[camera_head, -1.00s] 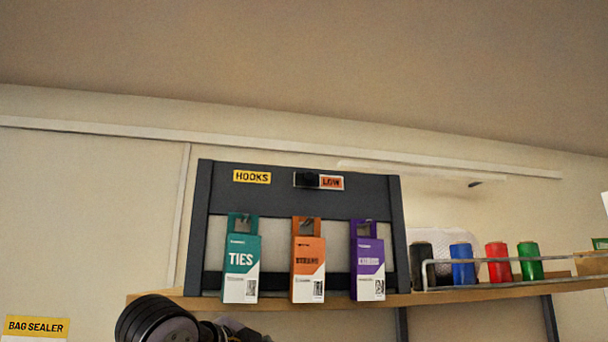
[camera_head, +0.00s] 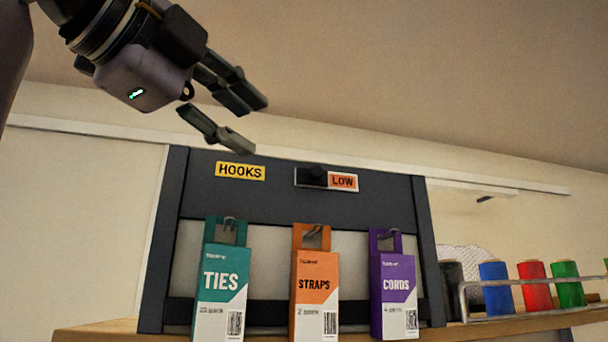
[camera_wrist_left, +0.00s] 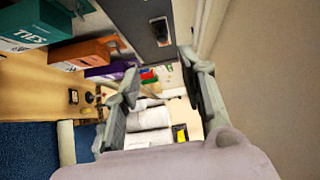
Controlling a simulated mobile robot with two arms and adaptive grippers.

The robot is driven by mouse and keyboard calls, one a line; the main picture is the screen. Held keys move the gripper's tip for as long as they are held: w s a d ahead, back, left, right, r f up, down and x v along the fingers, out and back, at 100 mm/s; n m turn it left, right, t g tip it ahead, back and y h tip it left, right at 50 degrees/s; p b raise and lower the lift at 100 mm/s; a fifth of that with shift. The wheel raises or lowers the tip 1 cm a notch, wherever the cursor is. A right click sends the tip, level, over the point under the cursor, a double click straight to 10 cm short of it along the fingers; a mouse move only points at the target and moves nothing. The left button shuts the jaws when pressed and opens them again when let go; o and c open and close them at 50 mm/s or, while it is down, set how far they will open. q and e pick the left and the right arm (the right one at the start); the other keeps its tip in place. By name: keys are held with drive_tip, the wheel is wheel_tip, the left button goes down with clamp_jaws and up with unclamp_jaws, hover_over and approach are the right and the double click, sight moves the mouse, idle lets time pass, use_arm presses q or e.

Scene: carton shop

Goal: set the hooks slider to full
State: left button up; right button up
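The hooks slider (camera_head: 312,176) has a black knob at the left end of a pale-framed slot, with an orange LOW label (camera_head: 343,182) showing to its right. A yellow HOOKS label (camera_head: 240,171) is to the left of it on the dark rack's top panel (camera_head: 275,198). My left gripper (camera_head: 256,126) is above and left of the slider, fingers apart with nothing between them, clear of the panel. In the left wrist view the slider (camera_wrist_left: 160,31) shows beyond the open fingers (camera_wrist_left: 162,78). My right gripper is in neither view.
Teal TIES (camera_head: 222,280), orange STRAPS (camera_head: 315,293) and purple CORDS (camera_head: 393,290) boxes hang below the panel. Coloured spools (camera_head: 497,284) stand behind a wire rail on the wooden shelf (camera_head: 95,333) at right. The space before the upper panel is clear.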

use_arm(q)
drive_tip(key=d+p, duration=0.1)
drive_tip(key=d, duration=0.1)
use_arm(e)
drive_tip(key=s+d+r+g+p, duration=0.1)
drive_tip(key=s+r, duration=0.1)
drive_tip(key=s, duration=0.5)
use_arm(q)
drive_tip(key=p, duration=0.2)
approach(315, 170)
drive_tip(key=w, duration=0.1)
drive_tip(key=p+x, duration=0.2)
drive_tip(key=x, duration=0.4)
drive_tip(key=shift+d, duration=0.25)
drive_tip(key=shift+w+d+p, duration=0.2)
drive_tip(key=shift+p, duration=0.15)
drive_tip(key=shift+w+f, duration=0.1)
drive_tip(key=shift+w, duration=0.35)
drive_tip(key=shift+s, duration=0.1)
drive_tip(key=c, duration=0.5)
clamp_jaws()
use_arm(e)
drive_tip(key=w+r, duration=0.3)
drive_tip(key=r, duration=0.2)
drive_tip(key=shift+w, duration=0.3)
